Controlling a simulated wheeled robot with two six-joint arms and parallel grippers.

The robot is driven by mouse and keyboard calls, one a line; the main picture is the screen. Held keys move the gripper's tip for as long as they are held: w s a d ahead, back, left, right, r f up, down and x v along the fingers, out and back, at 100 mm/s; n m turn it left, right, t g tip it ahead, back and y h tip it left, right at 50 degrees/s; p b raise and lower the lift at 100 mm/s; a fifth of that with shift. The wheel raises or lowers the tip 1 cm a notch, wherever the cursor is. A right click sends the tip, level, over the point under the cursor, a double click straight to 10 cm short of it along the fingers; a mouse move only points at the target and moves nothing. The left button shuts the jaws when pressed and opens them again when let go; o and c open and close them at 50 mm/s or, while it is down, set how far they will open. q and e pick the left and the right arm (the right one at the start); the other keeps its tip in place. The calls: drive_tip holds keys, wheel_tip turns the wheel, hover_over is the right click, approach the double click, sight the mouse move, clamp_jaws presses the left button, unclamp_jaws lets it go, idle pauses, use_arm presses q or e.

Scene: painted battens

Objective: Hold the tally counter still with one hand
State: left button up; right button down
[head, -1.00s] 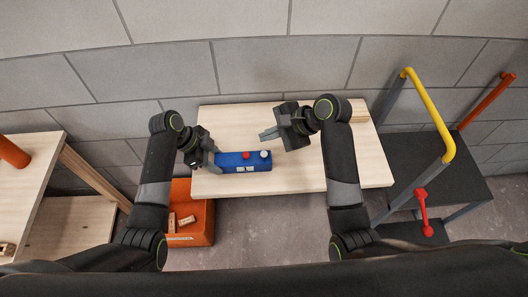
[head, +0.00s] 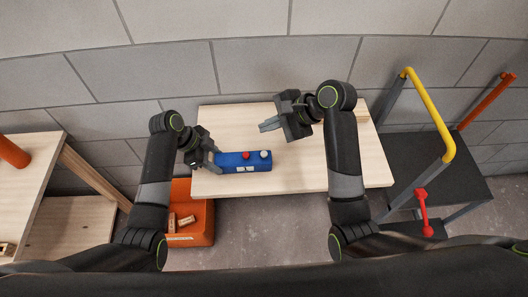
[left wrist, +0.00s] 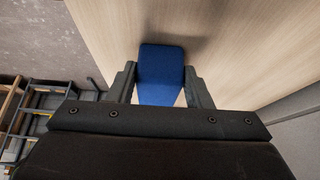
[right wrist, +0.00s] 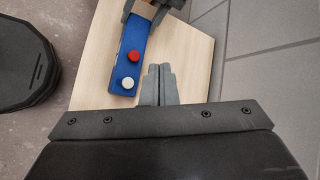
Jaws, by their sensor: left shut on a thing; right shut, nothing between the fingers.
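The tally counter (head: 232,168) is a blue box lying on the pale wooden table. It has a red button (head: 246,155), a white button (head: 265,154) and small white display windows on its front side. My left gripper (head: 214,160) is shut on the counter's left end; the left wrist view shows the blue end (left wrist: 160,75) between its fingers. My right gripper (head: 264,126) is shut and empty, above the table behind the counter's right end. In the right wrist view its fingertips (right wrist: 159,70) are together beside the counter (right wrist: 130,45), apart from it.
The wooden table (head: 340,155) is otherwise mostly clear. An orange bin (head: 203,232) with several wooden blocks stands on the floor below its front left. A dark cart (head: 445,160) with a yellow rail is at the right. Another wooden bench (head: 30,165) is at the left.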

drive_tip(key=shift+f, duration=0.15)
hover_over(268, 157)
drive_tip(key=shift+f, duration=4.35)
drive_tip(key=shift+f, duration=0.4)
drive_tip(key=shift+f, duration=0.55)
drive_tip(key=shift+r, duration=0.95)
drive_tip(key=shift+r, duration=2.55)
